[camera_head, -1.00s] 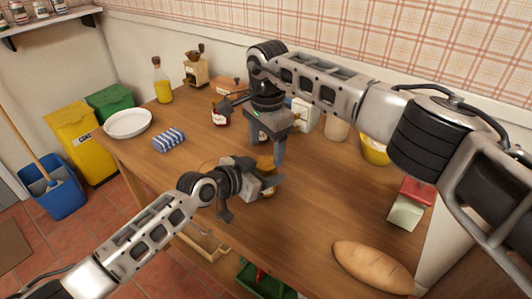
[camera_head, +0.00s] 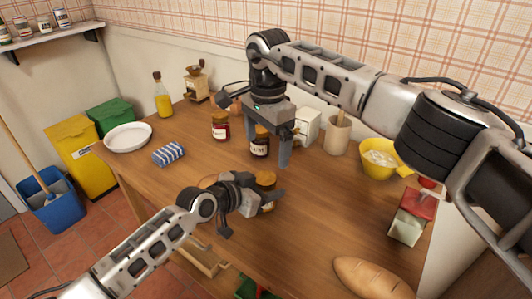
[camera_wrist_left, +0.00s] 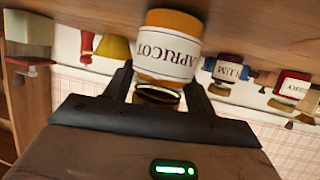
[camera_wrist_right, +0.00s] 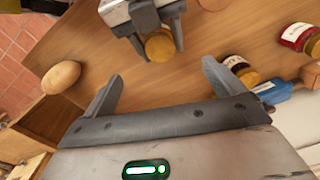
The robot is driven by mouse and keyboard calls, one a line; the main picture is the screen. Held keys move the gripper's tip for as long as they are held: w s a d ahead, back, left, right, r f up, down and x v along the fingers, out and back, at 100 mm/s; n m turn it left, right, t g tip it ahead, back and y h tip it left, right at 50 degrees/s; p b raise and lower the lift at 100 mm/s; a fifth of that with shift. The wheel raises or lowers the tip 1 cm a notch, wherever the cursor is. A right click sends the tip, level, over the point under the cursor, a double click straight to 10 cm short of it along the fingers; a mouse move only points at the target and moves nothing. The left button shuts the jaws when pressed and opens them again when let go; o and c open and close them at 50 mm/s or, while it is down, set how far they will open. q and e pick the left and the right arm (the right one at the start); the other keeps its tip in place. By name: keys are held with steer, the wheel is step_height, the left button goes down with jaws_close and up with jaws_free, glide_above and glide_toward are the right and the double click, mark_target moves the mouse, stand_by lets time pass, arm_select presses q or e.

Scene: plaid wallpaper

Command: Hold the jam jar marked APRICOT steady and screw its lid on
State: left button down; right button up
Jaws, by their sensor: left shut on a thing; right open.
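The APRICOT jar, orange with a white label, shows inverted in the left wrist view (camera_wrist_left: 168,48). Its gold lid (camera_wrist_left: 157,96) is at its top; I cannot tell how tightly it sits. In the head view the lid (camera_head: 266,179) shows above the jaws, and the right wrist view shows it from above (camera_wrist_right: 160,45). My left gripper (camera_head: 265,194) is shut on the jar, on the near part of the table. My right gripper (camera_head: 268,150) is open and empty, pointing down, higher than the jar and apart from it.
A PLUM jar (camera_head: 259,147) and a dark red jar (camera_head: 220,127) stand farther back. A striped cloth (camera_head: 168,153) and plate (camera_head: 128,137) lie left. A yellow bowl (camera_head: 378,160), red-and-cream box (camera_head: 408,226) and bread loaf (camera_head: 370,279) are right. The middle-right wood is bare.

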step_height(320, 180, up, 8)
steer(key=shift+r, duration=0.15)
steer(key=shift+s, duration=0.1)
arm_select(q)
steer(key=shift+c, duration=2.1)
jaws_free()
steer(key=v, duration=1.6)
arm_select(e)
steer(key=shift+r, duration=0.15)
arm_select(q)
steer(key=shift+d+r, duration=0.1)
